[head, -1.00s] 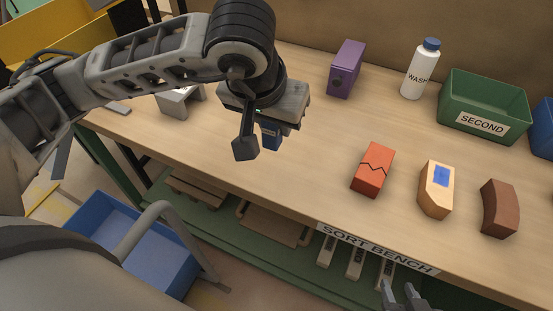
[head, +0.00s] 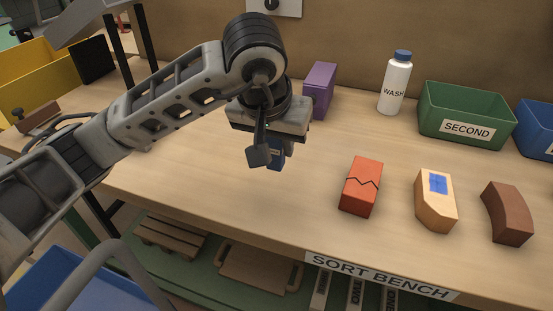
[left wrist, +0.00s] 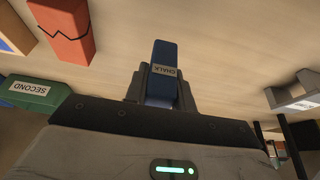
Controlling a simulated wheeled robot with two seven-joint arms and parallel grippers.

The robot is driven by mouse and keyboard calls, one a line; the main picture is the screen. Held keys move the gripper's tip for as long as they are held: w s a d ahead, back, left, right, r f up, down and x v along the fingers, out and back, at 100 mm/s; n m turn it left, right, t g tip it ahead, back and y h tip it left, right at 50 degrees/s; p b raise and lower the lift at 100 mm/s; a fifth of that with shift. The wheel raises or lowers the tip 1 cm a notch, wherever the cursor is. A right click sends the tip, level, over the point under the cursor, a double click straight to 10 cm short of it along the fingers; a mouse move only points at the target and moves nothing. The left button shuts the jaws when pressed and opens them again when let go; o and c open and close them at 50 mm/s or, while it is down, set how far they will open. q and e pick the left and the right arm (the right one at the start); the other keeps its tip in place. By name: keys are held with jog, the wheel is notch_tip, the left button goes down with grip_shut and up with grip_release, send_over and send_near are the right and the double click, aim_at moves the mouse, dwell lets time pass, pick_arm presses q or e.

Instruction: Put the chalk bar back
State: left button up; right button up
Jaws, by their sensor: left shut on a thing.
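The chalk bar (left wrist: 165,56) is blue with a pale label reading CHALK. My left gripper (left wrist: 162,82) is shut on it, one finger on each side, in the left wrist view. In the head view the left gripper (head: 272,147) points down over the bench, and a little of the blue bar (head: 278,158) shows below it, partly hidden by my wrist. I cannot tell how far it is above the top. My right gripper is out of view.
On the sort bench (head: 230,205) stand a purple block (head: 319,90), a white WASH bottle (head: 395,85), a green SECOND bin (head: 466,114), a cracked red brick (head: 361,186), a tan brick with a blue patch (head: 436,202) and a curved brown brick (head: 508,212). The front left of the top is clear.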

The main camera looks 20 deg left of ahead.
pick_arm(q)
jog(key=shift+w+a+f, duration=0.2)
jog(key=shift+w+f, duration=0.3)
jog(key=shift+f, duration=0.1)
jog(key=shift+w+a+f, duration=0.15)
jog(key=shift+w+f, duration=0.35)
jog(key=shift+f, duration=0.1)
jog(key=shift+s+x, duration=0.2)
jog(key=shift+x, duration=0.75)
jog(key=shift+s+x, duration=0.2)
jog(key=shift+x, duration=0.8)
jog(key=shift+a+f, duration=0.15)
jog(key=shift+f, duration=0.15)
jog(key=o, duration=1)
jog(key=shift+s+r, duration=0.1)
jog(key=shift+r, duration=0.4)
jog(key=v, duration=1.1)
jog(key=shift+p, duration=0.35)
jog(key=shift+s+r, duration=0.1)
jog(key=shift+r, duration=0.1)
